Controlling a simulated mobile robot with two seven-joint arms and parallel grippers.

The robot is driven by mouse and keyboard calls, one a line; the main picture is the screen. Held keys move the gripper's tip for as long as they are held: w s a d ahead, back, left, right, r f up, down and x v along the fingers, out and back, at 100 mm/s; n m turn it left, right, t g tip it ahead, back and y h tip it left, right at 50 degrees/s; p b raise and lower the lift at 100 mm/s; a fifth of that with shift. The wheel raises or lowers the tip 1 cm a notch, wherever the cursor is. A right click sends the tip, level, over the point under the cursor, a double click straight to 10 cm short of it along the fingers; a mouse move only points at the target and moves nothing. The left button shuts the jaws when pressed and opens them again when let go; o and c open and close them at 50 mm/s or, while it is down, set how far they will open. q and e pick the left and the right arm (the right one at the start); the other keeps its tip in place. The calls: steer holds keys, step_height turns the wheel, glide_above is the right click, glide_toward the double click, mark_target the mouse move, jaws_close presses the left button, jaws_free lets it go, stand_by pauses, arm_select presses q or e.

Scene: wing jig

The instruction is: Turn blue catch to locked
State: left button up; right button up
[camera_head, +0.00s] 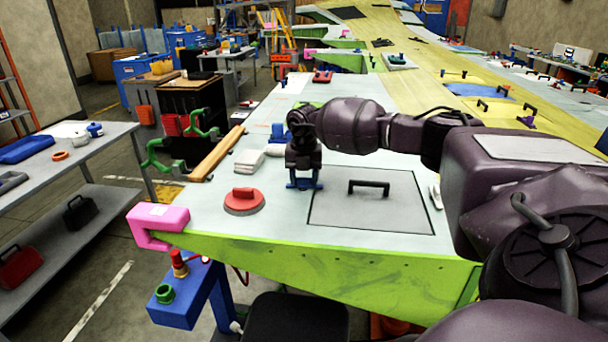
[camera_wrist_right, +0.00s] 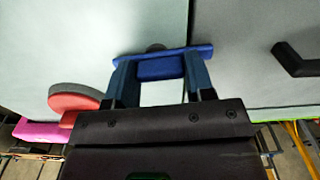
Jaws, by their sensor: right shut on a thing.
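The blue catch (camera_wrist_right: 162,67) is a flat blue bar on the pale wing skin, beside the left edge of a grey access panel (camera_head: 365,212). In the right wrist view the bar lies across the picture, slightly tilted. Its right end appears to reach over the panel's seam. A dark round part shows just behind it. My right gripper (camera_head: 304,185) points down at the wing, with its blue fingers on either side of the catch's middle block, shut on it. In the head view the fingers largely hide the catch. My left gripper is not in view.
The panel has a black handle (camera_head: 369,187). A red round part (camera_head: 243,200) sits left of the gripper, and a pink clamp (camera_head: 159,225) is on the wing corner. White cloths (camera_head: 249,161) and another blue part (camera_head: 279,133) lie behind. The skin between is clear.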

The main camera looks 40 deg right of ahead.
mark_target(304, 178)
steer(key=shift+r+m, duration=0.1)
steer(key=shift+m, duration=0.5)
steer(key=o, duration=0.9)
step_height(304, 178, up, 9)
steer(key=shift+r+b, duration=0.2)
steer(key=shift+b, duration=0.25)
steer(key=shift+r, duration=0.7)
